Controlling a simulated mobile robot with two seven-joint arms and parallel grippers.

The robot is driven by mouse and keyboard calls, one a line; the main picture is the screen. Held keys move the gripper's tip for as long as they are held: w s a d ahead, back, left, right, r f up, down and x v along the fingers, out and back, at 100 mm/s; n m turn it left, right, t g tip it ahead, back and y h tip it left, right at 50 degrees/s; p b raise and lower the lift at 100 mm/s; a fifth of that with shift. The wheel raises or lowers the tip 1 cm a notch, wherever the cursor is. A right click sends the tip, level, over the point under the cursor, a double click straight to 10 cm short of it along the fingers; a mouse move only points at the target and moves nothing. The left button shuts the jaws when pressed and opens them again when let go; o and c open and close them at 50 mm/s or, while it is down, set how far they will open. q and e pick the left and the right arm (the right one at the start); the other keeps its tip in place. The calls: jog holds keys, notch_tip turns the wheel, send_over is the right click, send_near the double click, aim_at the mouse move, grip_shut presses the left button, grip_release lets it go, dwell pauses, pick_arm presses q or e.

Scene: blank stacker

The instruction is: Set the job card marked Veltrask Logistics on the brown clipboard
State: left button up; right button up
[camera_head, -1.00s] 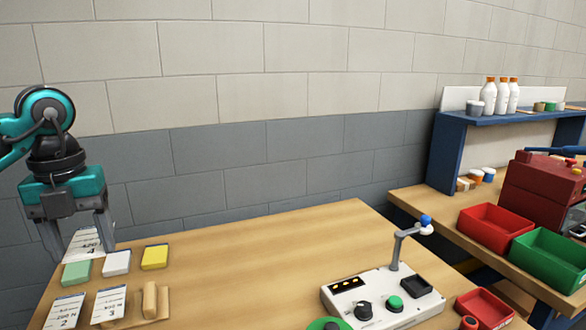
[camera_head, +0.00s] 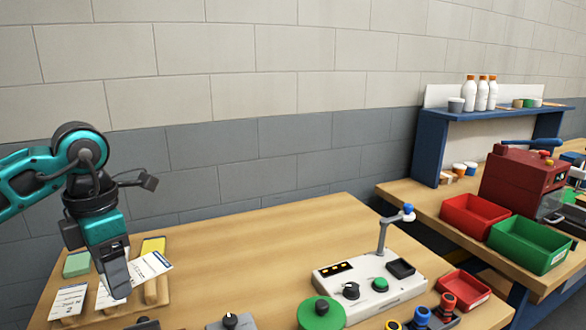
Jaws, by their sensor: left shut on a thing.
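My left gripper (camera_head: 118,287) points down at the left of the table and is shut on a white job card (camera_head: 152,265) with a blue strip. The card sticks out tilted to the right of the fingers, above the wooden card holder (camera_head: 160,292). Two more white cards stand there: one marked 2 (camera_head: 68,303) at the left, and one (camera_head: 106,298) partly behind the fingers. The customer names are too small to read. I cannot make out a brown clipboard. My right gripper is not in view.
A green pad (camera_head: 77,264) and a yellow pad (camera_head: 153,245) lie behind the cards. A white control box (camera_head: 365,290) with knobs and a lever stands at the right. Red (camera_head: 474,214) and green (camera_head: 531,243) bins sit on the side bench. The table's back middle is clear.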

pick_arm(q)
jog(key=s+d+f+m, duration=0.1)
jog(key=d+f+m, duration=0.3)
jog(key=m, duration=1)
jog(key=d+f+m, duration=0.5)
jog(key=d+m, duration=0.2)
jog(key=m, duration=0.7)
jog(key=shift+s+d+f+m, duration=0.2)
jog(key=shift+s+d+m, duration=0.1)
jog(key=shift+s+d, duration=0.1)
jog(key=shift+r, duration=0.1)
